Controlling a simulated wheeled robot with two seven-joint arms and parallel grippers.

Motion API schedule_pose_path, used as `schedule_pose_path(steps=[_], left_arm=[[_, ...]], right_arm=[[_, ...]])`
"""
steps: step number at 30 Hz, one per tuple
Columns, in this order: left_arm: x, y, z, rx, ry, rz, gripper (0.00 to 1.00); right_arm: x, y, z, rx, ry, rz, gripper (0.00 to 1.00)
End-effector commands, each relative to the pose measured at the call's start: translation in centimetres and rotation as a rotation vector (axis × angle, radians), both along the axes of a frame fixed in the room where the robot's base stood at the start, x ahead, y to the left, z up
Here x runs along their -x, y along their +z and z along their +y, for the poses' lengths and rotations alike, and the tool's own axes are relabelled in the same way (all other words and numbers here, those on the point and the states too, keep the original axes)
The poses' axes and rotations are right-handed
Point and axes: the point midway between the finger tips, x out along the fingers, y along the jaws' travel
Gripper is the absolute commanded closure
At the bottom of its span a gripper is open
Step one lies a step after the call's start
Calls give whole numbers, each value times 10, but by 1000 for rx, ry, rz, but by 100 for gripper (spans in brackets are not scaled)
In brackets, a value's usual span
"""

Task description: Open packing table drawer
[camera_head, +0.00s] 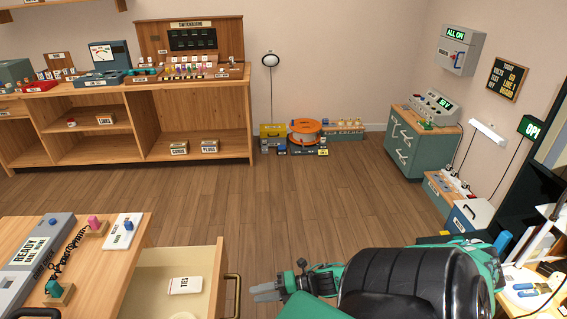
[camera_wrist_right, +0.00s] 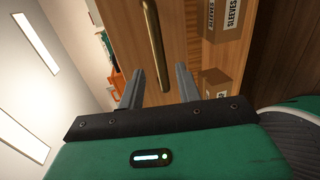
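The packing table (camera_head: 138,236) stands at the lower left. Its drawer (camera_head: 213,262) is pulled out and shows its inside, with a white packet marked TIES (camera_head: 184,284) in it. A brass bar handle (camera_head: 236,292) is on the drawer front. My right gripper (camera_head: 254,292) points left at the handle, just to its right. My left gripper is not in view.
In the right wrist view, SLEEVES boxes (camera_wrist_right: 217,84) sit on a shelf beside the drawer front. Wooden floor (camera_head: 270,215) is clear beyond.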

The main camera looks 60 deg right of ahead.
Motion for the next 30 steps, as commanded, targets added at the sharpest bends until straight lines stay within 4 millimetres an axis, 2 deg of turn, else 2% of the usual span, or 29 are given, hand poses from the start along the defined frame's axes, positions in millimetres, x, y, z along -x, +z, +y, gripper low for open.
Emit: schedule_pose_path(steps=[6, 12, 18, 30], left_arm=[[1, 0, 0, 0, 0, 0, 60], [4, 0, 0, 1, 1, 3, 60], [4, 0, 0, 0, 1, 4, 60], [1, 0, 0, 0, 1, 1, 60]], right_arm=[[27, 6, -20, 0, 0, 2, 65], [44, 11, -34, 0, 0, 2, 65], [51, 13, -39, 0, 1, 0, 65], [51, 14, -40, 0, 1, 0, 65]])
